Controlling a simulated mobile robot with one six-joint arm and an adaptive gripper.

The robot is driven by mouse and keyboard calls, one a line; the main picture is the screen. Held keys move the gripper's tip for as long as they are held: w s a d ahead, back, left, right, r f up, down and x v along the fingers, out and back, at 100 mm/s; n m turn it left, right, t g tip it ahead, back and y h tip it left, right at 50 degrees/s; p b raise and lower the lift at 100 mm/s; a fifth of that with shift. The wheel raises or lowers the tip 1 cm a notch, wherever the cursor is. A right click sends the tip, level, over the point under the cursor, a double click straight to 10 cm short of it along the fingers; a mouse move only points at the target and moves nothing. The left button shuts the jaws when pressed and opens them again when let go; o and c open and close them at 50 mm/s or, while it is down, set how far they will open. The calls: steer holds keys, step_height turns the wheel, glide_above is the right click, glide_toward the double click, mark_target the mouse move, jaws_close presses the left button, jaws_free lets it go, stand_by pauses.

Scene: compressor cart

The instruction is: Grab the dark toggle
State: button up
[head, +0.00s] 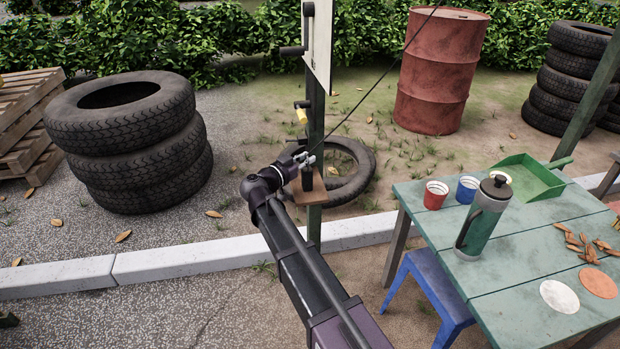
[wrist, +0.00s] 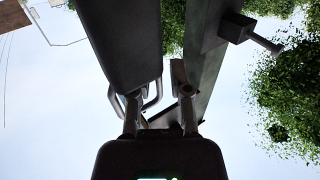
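An upright dark piece (head: 307,179), which I take to be the dark toggle, stands on a small brown shelf (head: 312,196) on the post. It is small in the head view, so its shape is hard to tell. My gripper (head: 312,160) is right at its upper end. In the wrist view my gripper (wrist: 160,105) has its fingers apart with sky between them. A large dark block (wrist: 120,40) close to the camera covers the left fingertip; I cannot tell whether it is the toggle. Contact cannot be made out.
The dark post (head: 316,130) rises beside my gripper and carries a yellow item (head: 302,116) and a crank handle (head: 291,51). A dark bracket (wrist: 237,27) shows in the wrist view. Stacked tires (head: 130,150) stand left; a green table (head: 520,270) stands right.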

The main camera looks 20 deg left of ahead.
stand_by(0.4)
jaws_close()
steer(key=shift+r, duration=0.2)
step_height(320, 180, up, 4)
steer(key=p, duration=0.4)
steer(key=shift+s+f, duration=0.1)
steer(key=s+d+p, duration=0.1)
steer(key=s+d, duration=0.2)
steer(key=s, duration=1.2)
steer(key=shift+s+r, duration=0.3)
steer(key=shift+r, duration=0.1)
